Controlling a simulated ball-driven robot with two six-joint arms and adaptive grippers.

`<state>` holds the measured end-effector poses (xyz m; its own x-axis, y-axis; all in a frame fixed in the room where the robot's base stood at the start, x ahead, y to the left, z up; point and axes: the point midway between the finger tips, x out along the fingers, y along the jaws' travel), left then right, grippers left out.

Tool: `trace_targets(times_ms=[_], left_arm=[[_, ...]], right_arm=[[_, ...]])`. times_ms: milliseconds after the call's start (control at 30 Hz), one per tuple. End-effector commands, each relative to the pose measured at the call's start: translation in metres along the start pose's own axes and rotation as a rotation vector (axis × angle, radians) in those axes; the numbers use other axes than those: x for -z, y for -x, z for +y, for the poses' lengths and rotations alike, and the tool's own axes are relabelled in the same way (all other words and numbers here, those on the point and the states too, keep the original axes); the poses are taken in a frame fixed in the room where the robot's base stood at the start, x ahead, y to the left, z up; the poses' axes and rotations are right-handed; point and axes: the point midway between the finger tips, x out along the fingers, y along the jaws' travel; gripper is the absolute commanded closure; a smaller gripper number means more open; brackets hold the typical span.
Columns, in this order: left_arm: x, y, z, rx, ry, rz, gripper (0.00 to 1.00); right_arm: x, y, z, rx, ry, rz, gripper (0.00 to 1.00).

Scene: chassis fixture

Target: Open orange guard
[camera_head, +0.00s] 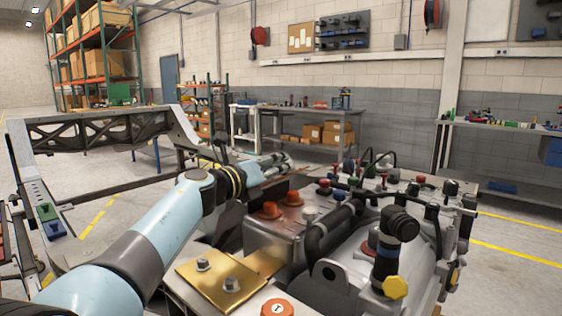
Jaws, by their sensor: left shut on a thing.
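My left arm comes in from the lower left, and my left gripper (277,164) is at the far left side of the chassis fixture (270,237). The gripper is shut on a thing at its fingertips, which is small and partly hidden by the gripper. A thin orange-brown panel (287,183), which looks like the orange guard, lies right below and beside the fingers. Its tilt and hinge cannot be made out. Orange caps (269,210) stand on the fixture nearer to me. My right gripper is not in view.
A brass plate with bolts (221,283) and a round orange knob (277,308) are in front. Black hoses and fittings (398,226) crowd the fixture's right side. A grey frame (95,130) stands at the left. A workbench (312,110) is behind, with open floor between.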

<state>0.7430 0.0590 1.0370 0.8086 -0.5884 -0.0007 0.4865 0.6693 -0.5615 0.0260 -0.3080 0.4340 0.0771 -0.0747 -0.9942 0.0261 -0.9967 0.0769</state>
Motion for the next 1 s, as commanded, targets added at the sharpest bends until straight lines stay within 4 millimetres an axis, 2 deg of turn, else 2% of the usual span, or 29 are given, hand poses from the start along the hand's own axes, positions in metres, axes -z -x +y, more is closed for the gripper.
trace_targets(times_ms=[300, 800, 833, 1000], left_arm=[[-0.0073, 0.0006, 0.0048, -0.003, 0.112, 0.000, 1.00], [-0.0071, 0.0007, 0.0061, -0.004, 0.131, -0.001, 1.00], [-0.0071, 0.0007, 0.0061, -0.004, 0.131, -0.001, 0.75], [-0.0072, 0.0005, 0.0055, -0.002, 0.131, -0.001, 0.55]], right_arm=[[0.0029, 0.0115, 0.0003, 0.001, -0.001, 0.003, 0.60], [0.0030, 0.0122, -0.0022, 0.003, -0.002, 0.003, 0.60], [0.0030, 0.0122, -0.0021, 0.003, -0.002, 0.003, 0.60], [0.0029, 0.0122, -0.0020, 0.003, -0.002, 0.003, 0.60]])
